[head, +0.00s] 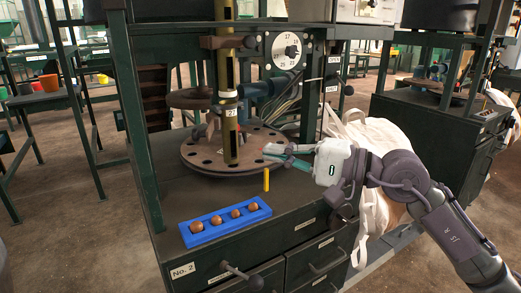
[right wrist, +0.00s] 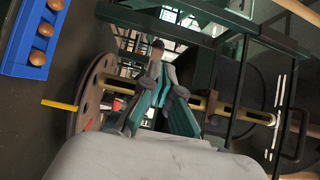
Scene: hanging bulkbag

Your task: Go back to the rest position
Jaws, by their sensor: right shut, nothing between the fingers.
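My right gripper (head: 268,153) reaches in from the right in the head view, over the perforated round disc (head: 200,160) of the machine. Its fingers are shut and hold nothing. They point left toward the upright brass tube (head: 229,110), a short way to its right. In the right wrist view the shut fingers (right wrist: 158,62) stand in the middle, with the brass tube (right wrist: 245,113) behind them. The cream bulk bag (head: 385,140) hangs at the cabinet's right side, partly behind my right arm. My left gripper is not in view.
A blue tray (head: 185,236) with several round brown pieces lies on the cabinet top. A yellow peg (head: 266,180) stands by the disc, below my gripper. Green frame posts (head: 130,110) flank the machine. Another machine cabinet (head: 420,120) stands behind right. Floor at left is open.

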